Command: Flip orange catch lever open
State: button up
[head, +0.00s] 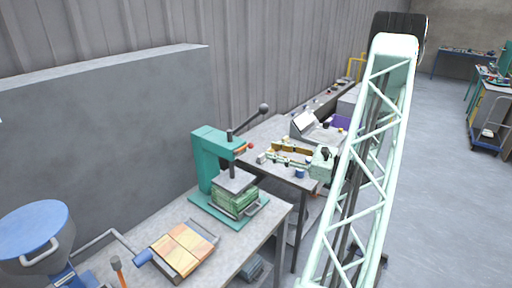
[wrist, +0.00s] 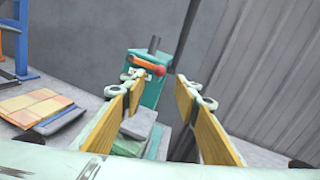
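The orange catch lever (head: 241,150) with its red ball end sits on the head of a teal press (head: 204,158). In the wrist view the lever (wrist: 147,67) lies roughly sideways across the top of the press (wrist: 146,90), with its red ball at the right end. My gripper (head: 267,155) is to the right of the lever in the head view. In the wrist view my gripper (wrist: 160,86) is open, its two yellow-padded fingers apart with nothing between them. The lever appears beyond the fingertips, in the gap between them; I see no contact.
A long press handle with a dark ball (head: 264,108) rises above the press. Green stacked plates (head: 235,202) sit under it. A tray of tan blocks (head: 181,248) and a blue-lidded drum (head: 33,231) stand nearer. A grey wall panel (head: 110,130) is behind.

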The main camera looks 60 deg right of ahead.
aim_at(243, 149)
jog(key=w+a+p, duration=0.1)
jog(key=w, duration=0.7)
jog(key=shift+w, duration=0.3)
jog(key=shift+a, duration=0.1)
jog(key=shift+c, duration=0.2)
grip_shut()
